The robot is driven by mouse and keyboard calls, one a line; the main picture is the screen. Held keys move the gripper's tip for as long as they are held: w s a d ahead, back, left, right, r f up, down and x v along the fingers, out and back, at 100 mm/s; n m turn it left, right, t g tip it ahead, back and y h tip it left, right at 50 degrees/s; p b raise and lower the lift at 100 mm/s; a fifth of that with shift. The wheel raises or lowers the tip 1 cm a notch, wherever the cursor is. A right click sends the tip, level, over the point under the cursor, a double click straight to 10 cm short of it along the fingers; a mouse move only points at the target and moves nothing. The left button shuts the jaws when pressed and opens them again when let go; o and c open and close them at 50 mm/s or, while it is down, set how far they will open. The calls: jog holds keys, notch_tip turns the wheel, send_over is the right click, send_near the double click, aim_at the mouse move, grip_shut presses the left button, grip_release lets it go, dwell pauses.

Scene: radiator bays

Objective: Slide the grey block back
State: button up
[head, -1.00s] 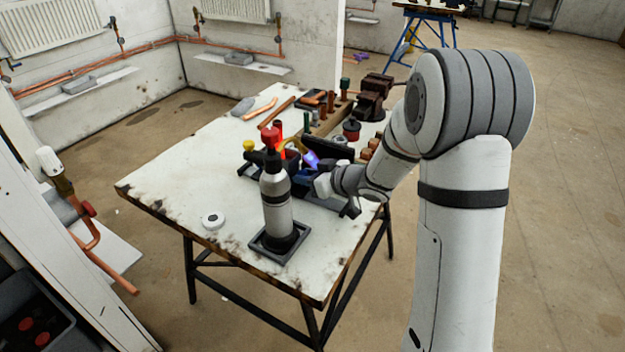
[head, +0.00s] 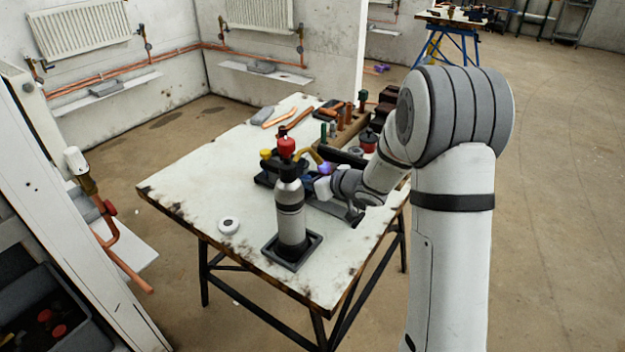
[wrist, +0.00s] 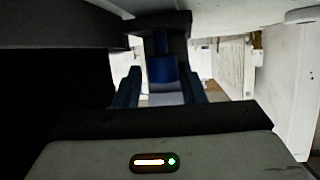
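A grey block (head: 262,115) lies at the back left of the workbench (head: 190,190). Similar grey blocks lie on the wall shelves, one on the left shelf (head: 107,88) and one on the back shelf (head: 262,67). I cannot tell which one is meant. My arm reaches over the bench's right side, and its end is low beside dark tool holders; the fingertips are hidden in the head view. In the wrist view my gripper (wrist: 160,92) has its two fingers apart. A blue piece in a dark frame (wrist: 163,69) shows between and beyond them, with gaps at both sides.
A grey bottle with a red top (head: 290,210) stands in a dark tray near the bench's front. A white disc (head: 229,225) lies left of it. Copper pipes (head: 280,118) lie at the back. The bench's left part is clear. Plastic bins stand at lower left.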

jog(key=shift+s+a+f, duration=0.1)
jog(key=shift+s+a, duration=0.1)
dwell(0.4)
jog(key=shift+p+v, duration=0.45)
jog(key=shift+v, duration=3.5)
